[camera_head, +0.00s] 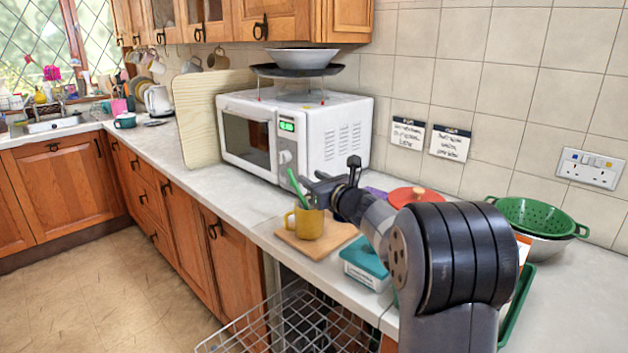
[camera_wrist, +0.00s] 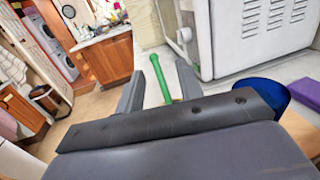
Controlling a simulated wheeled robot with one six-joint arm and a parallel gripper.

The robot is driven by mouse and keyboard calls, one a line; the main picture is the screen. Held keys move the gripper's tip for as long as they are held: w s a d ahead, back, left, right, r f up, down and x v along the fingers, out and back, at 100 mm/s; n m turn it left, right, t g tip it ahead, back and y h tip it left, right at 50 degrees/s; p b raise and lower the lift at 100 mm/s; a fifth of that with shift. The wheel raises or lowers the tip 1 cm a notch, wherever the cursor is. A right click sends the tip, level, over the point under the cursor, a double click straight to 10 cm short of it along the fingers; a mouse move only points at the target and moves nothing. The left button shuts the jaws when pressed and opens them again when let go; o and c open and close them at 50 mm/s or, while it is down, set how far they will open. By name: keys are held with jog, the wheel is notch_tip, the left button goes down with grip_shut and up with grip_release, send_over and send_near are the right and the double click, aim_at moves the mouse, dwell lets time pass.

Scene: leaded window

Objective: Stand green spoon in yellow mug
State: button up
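The yellow mug (camera_head: 309,223) stands upright on a wooden board on the counter in the head view. The green spoon (camera_head: 296,186) leans in it, with its handle rising above the rim toward the upper left. My gripper (camera_head: 313,184) is just above the mug, beside the handle. In the wrist view, the spoon's green handle (camera_wrist: 156,74) lies between the two fingers of my gripper (camera_wrist: 160,72), with gaps visible on both sides. The gripper looks open and not closed on it. The mug is hidden behind my gripper in the wrist view.
The wooden board (camera_head: 332,238) lies near the counter's front edge, above an open wire rack (camera_head: 300,325). A white microwave (camera_head: 345,140) stands behind. A teal box (camera_head: 366,262), a red-lidded pot (camera_head: 414,196) and a green colander (camera_head: 540,215) are to the right.

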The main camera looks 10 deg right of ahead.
jog(key=b+v, duration=0.1)
jog(key=v, duration=0.9)
jog(key=shift+s+d, duration=0.15)
jog(key=shift+s, duration=0.2)
dwell(0.3)
jog(key=w+a+r+p, duration=0.4)
jog(key=w+p, duration=0.1)
jog(key=w, duration=0.5)
jog(key=shift+f, duration=0.15)
dwell(0.6)
